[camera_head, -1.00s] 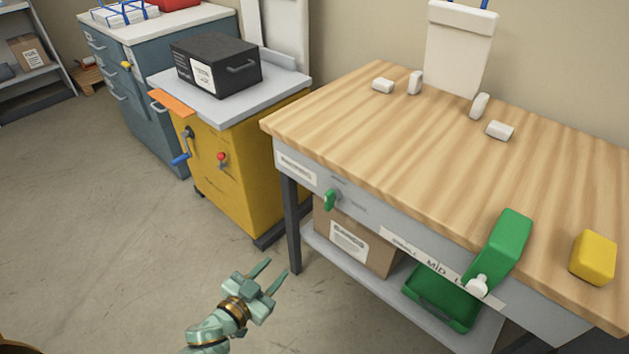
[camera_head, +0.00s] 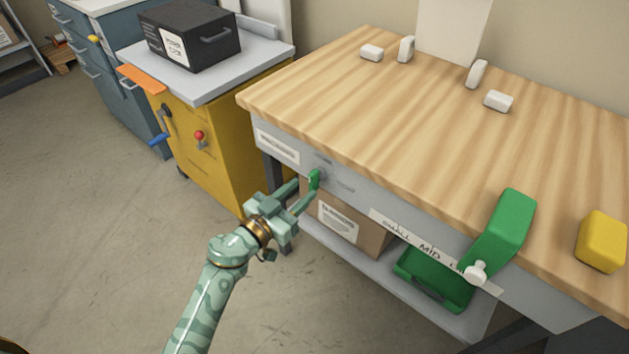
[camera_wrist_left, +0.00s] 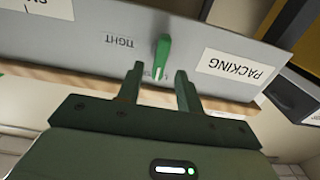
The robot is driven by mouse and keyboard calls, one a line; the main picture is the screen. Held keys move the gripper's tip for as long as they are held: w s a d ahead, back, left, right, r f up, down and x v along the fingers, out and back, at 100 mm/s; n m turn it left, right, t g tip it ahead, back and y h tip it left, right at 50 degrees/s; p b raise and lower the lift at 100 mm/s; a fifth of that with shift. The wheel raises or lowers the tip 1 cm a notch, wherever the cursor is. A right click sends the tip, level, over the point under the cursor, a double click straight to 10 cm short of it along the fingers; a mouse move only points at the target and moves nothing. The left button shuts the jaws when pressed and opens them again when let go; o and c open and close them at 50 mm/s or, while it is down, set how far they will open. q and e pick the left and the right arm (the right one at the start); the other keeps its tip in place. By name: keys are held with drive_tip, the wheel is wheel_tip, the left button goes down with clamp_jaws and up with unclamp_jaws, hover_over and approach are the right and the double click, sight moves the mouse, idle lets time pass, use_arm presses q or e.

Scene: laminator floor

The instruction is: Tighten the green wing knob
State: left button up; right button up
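The green wing knob (camera_head: 314,180) sits on the grey front apron of the wooden bench, near its left end. In the left wrist view the knob (camera_wrist_left: 161,57) stands just beyond my fingertips, roughly between their lines, beside a label reading TIGHT (camera_wrist_left: 118,40). My left gripper (camera_head: 306,190) reaches up to the knob from the lower left. In the left wrist view its two fingers (camera_wrist_left: 160,70) are apart, with nothing clearly held between them. Whether a finger touches the knob cannot be told. My right gripper is not in view.
The wooden bench top (camera_head: 370,110) overhangs the apron above the knob. A cardboard box (camera_head: 350,228) and a green tray (camera_head: 433,280) are on the shelf below. A yellow cabinet (camera_head: 215,150) stands to the left. A green lever-like block (camera_head: 505,235) is at the bench's front edge. The floor at left is clear.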

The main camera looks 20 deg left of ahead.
sight(310, 184)
use_arm(q)
drive_tip(key=b+x, duration=0.1)
drive_tip(key=x, duration=0.3)
drive_tip(key=shift+w+f, duration=0.15)
drive_tip(key=shift+w, duration=0.05)
drive_tip(key=shift+w+d, duration=0.25)
drive_tip(key=shift+w, duration=0.15)
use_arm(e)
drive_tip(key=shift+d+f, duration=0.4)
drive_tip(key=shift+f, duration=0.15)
use_arm(q)
drive_tip(key=shift+c, duration=0.3)
drive_tip(key=c, duration=0.6)
